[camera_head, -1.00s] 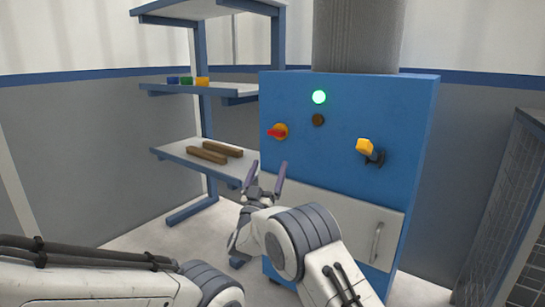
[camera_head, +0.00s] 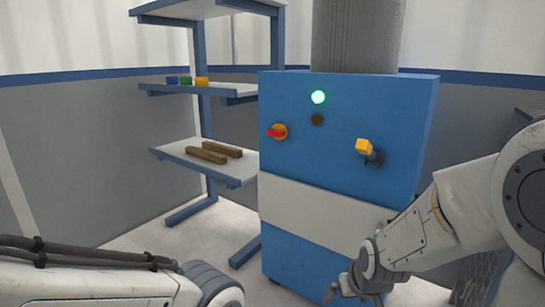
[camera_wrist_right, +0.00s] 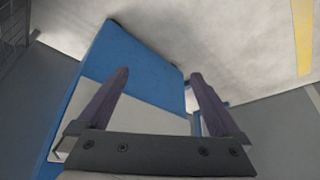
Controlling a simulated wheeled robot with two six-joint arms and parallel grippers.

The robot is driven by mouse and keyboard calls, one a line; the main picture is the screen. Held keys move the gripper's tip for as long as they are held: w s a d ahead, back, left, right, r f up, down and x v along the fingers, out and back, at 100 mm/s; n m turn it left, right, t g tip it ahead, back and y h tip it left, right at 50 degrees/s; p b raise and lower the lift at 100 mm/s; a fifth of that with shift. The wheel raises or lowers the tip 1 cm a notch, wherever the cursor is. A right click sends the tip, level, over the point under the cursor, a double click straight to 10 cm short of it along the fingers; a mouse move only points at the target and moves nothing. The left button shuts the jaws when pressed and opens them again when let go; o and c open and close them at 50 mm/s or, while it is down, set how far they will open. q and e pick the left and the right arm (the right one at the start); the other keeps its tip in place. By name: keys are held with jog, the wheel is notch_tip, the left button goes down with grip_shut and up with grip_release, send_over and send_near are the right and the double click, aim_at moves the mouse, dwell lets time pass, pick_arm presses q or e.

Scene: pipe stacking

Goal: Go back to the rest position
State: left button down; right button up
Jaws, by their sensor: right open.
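My right gripper (camera_head: 340,291) is low in the head view, in front of the lower right part of the blue cabinet (camera_head: 290,240). Its arm comes in from the right edge. In the right wrist view the two fingers (camera_wrist_right: 160,76) are spread with nothing between them, and the blue cabinet (camera_wrist_right: 150,62) shows beyond them. Only a link of my left arm shows at the bottom left of the head view; the left gripper is out of the picture.
The cabinet has a lit green lamp (camera_head: 318,97), a red-yellow switch (camera_head: 277,132) and a yellow-topped knob (camera_head: 364,147). A shelf rack (camera_head: 190,90) at left holds small coloured blocks (camera_head: 186,81) and two brown bars (camera_head: 207,155). Grey walls stand behind.

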jog(key=s+d+f+g, duration=0.1)
jog(key=s+d+g, duration=0.1)
jog(key=s, duration=0.6)
jog(key=s+a+r+n+g+p, duration=0.3)
jog(key=s+a+r+n+p, duration=0.45)
jog(key=s+a+r, duration=0.6)
notch_tip(320, 180, up, 38)
jog(key=p, duration=3.8)
jog(key=shift+s+f+m+y, duration=0.2)
jog(key=shift+m+y, duration=0.1)
jog(key=shift+m, duration=0.15)
jog(key=shift+a, duration=0.1)
